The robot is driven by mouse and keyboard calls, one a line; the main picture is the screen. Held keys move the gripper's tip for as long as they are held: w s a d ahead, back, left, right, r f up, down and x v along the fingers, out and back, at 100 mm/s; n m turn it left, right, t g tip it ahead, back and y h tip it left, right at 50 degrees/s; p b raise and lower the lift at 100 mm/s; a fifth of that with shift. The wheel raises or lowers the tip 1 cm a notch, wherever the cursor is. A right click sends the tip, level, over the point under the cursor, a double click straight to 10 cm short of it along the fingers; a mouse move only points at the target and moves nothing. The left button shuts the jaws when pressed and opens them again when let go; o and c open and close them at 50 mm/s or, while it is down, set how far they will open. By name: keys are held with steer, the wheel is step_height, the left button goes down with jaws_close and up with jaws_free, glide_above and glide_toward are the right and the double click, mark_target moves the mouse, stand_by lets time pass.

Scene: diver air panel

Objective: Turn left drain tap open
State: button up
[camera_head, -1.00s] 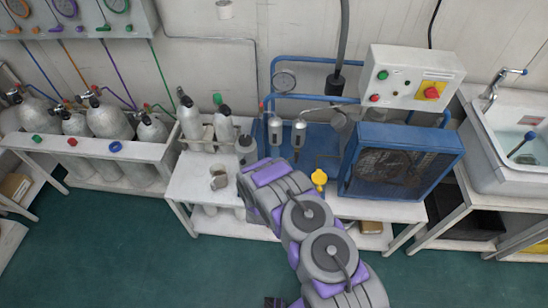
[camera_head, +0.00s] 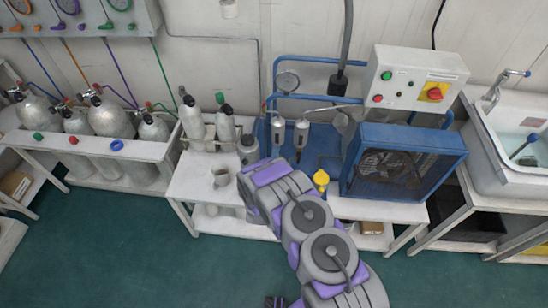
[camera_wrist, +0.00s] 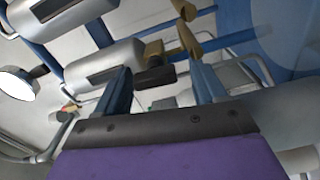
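Two grey filter canisters, left (camera_head: 278,130) and right (camera_head: 301,132), hang at the blue frame in the head view. The wrist view shows a canister (camera_wrist: 105,65) close up, with a brass fitting (camera_wrist: 158,48) and a black tap handle (camera_wrist: 155,75) at its end. My gripper (camera_wrist: 160,82) is open, one finger on each side of the black handle. I cannot tell whether either finger touches it. More brass parts (camera_wrist: 188,38) show above the right finger. In the head view my arm hides the gripper and the taps. I cannot tell which canister bears this handle.
A blue caged compressor (camera_head: 400,165) stands right of the canisters, below a control box (camera_head: 415,78). A yellow-topped item (camera_head: 321,178) is near my arm. A metal mug (camera_head: 220,177) stands on the white bench (camera_head: 195,187). Cylinders fill the rack (camera_head: 140,148) at left. Green floor is clear in front.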

steer(key=shift+d, duration=0.25)
steer(key=shift+s, duration=0.35)
steer(key=s+p, duration=0.4)
steer(key=s, duration=1.2)
steer(key=shift+s+a+p, duration=0.3)
steer(key=shift+a, duration=0.15)
steer(key=shift+f, duration=0.1)
